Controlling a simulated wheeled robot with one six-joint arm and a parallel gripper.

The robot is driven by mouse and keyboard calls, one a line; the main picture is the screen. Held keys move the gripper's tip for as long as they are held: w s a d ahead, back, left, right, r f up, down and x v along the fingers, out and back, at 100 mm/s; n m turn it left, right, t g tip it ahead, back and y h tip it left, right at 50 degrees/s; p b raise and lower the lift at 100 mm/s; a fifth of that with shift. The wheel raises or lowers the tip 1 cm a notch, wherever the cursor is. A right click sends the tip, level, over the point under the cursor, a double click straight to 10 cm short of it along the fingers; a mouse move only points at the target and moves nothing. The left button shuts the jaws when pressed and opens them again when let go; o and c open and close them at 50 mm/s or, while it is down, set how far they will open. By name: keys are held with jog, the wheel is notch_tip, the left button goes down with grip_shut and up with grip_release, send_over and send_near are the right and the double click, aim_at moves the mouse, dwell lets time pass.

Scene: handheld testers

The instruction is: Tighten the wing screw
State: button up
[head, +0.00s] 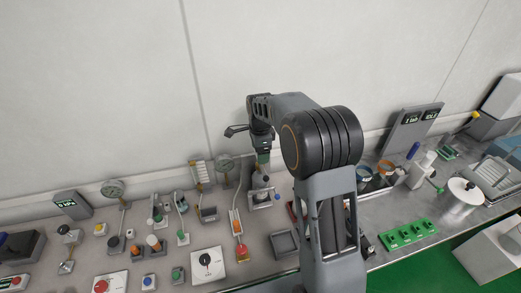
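My gripper (263,158) points down at the back of the bench, left of my arm's large black joint. Its fingers are small and partly dark here, so I cannot tell whether they are open or shut. Directly below it stands a small grey fixture (262,196) with a light base on the bench. The wing screw cannot be made out clearly; it may be on this fixture, close under or between the fingertips. I cannot tell whether the gripper touches the fixture.
The grey bench (215,225) carries several small testers. A red-ended orange tester (239,235) and a white dial box (207,263) stand left of the fixture. An empty dark tray (285,243) lies in front. A green terminal board (409,233) lies right of my arm. The wall is close behind.

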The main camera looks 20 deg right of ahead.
jog(key=shift+r, duration=0.15)
notch_tip(320, 180, up, 14)
jog(key=shift+f+b, duration=0.2)
jog(key=shift+b, duration=0.15)
dwell(0.3)
jog(key=s+f+n+t, duration=0.2)
jog(key=s+f+n, duration=0.1)
jog(key=s+n, duration=0.6)
jog(key=s+f+n+t, duration=0.2)
jog(key=s+n, duration=0.7)
jog(key=s, duration=0.5)
jog(key=shift+s+d+f, duration=0.15)
jog(key=shift+s+f, duration=0.25)
jog(key=shift+f, duration=0.4)
